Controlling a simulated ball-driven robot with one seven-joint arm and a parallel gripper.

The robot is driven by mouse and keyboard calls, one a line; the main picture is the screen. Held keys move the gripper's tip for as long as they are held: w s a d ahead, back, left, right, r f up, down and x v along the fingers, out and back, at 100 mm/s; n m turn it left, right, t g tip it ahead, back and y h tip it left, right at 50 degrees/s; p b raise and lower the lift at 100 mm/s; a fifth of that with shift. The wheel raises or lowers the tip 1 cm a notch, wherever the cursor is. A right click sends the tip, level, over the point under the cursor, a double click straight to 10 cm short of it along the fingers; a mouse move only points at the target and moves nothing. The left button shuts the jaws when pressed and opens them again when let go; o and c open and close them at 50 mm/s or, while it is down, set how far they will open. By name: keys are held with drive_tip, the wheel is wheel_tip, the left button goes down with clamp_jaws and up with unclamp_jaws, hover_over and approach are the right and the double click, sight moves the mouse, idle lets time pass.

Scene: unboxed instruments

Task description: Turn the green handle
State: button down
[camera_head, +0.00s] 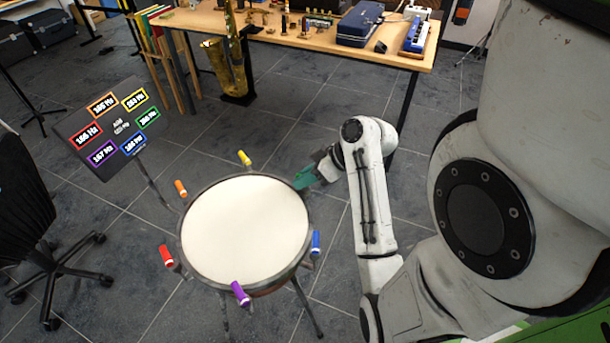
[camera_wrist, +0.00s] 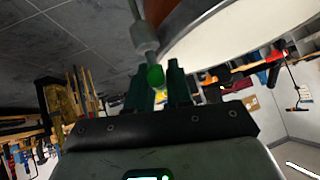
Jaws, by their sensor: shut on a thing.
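The drum (camera_head: 243,228) stands in the middle of the head view, with colored handles around its rim. My gripper (camera_head: 304,178) is at the rim's upper right side. In the wrist view, the green handle (camera_wrist: 155,77) sits between the two dark green fingers of my gripper (camera_wrist: 160,85), which is shut on it. A grey metal fitting (camera_wrist: 144,38) runs from the handle beside the drum's side. In the head view the green handle cannot be told apart from the fingers.
Around the rim are yellow (camera_head: 244,158), orange (camera_head: 180,188), red (camera_head: 166,255), purple (camera_head: 240,293) and blue (camera_head: 316,242) handles. A display panel (camera_head: 118,128) with Hz readings stands at left. A chair (camera_head: 35,215) is far left. A wooden table (camera_head: 290,32) with instruments is behind.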

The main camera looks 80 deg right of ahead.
drive_tip(key=m+h+p, duration=0.2)
drive_tip(key=m+p, duration=0.1)
drive_tip(key=shift+a+r+m+h, duration=0.1)
drive_tip(key=shift+r+m+h, duration=0.05)
drive_tip(key=shift+m+h, duration=0.2)
drive_tip(key=shift+m+g+h+p, duration=0.6)
drive_tip(key=shift+m+h+p, duration=0.4)
drive_tip(key=shift+m+h, duration=0.4)
drive_tip(key=shift+m, duration=0.35)
drive_tip(key=c, duration=1.1)
unclamp_jaws()
drive_tip(key=shift+s, duration=0.15)
drive_tip(key=v, duration=1)
drive_tip(key=shift+s+r, duration=0.1)
drive_tip(key=shift+r, duration=0.1)
